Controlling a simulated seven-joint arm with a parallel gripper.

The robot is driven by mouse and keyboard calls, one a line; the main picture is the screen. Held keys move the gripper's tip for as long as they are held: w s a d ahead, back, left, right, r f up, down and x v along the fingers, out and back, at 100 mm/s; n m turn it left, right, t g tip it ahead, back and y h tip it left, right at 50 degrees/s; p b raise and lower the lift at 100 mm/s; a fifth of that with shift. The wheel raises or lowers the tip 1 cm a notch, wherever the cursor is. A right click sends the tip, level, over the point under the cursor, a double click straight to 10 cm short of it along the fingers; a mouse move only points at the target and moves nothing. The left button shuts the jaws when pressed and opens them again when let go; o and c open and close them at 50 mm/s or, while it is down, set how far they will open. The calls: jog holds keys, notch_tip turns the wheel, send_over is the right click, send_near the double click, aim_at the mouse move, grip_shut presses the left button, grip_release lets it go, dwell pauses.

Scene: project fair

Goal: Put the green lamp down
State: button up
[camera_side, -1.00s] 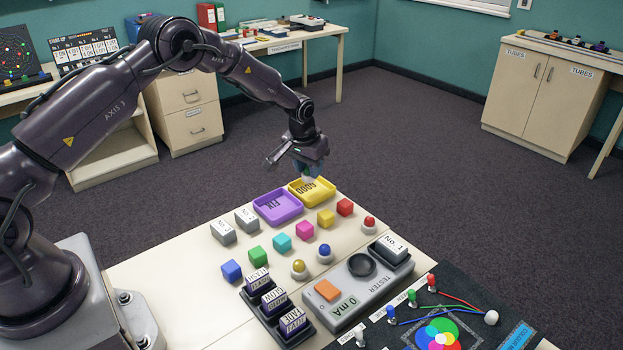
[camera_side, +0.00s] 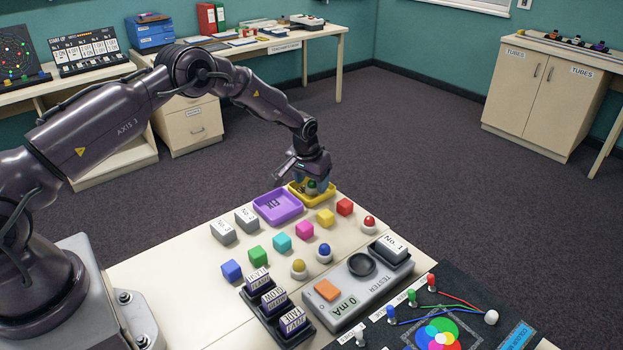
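The green lamp (camera_side: 311,185), with a green top and a pale base, is at my gripper (camera_side: 312,182), between its fingers. My gripper points down over the yellow GOOD tray (camera_side: 328,199) at the far edge of the table and looks shut on the lamp. The lamp is low, inside the tray's outline. I cannot tell whether its base touches the tray floor. The fingers partly hide the lamp and the tray's lettering.
The purple FIX tray (camera_side: 278,206) stands just left of the yellow one. Other lamps, cubes and a grey tester (camera_side: 378,285) fill the nearer table.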

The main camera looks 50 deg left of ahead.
jog(key=s+d+f+v, duration=0.1)
jog(key=s+d+v, duration=0.1)
jog(key=v, duration=2)
jog(key=s+d+r+m+t, duration=0.1)
jog(key=s+d+r, duration=0.2)
jog(key=s+r, duration=0.65)
jog(key=s+d+r+m+t, duration=0.1)
jog(key=s+d, duration=0.1)
jog(key=s, duration=0.8)
jog(key=s+d+r+m+t+h, duration=0.1)
jog(key=s+d+r, duration=0.1)
jog(key=s, duration=0.8)
jog(key=shift+d, duration=0.5)
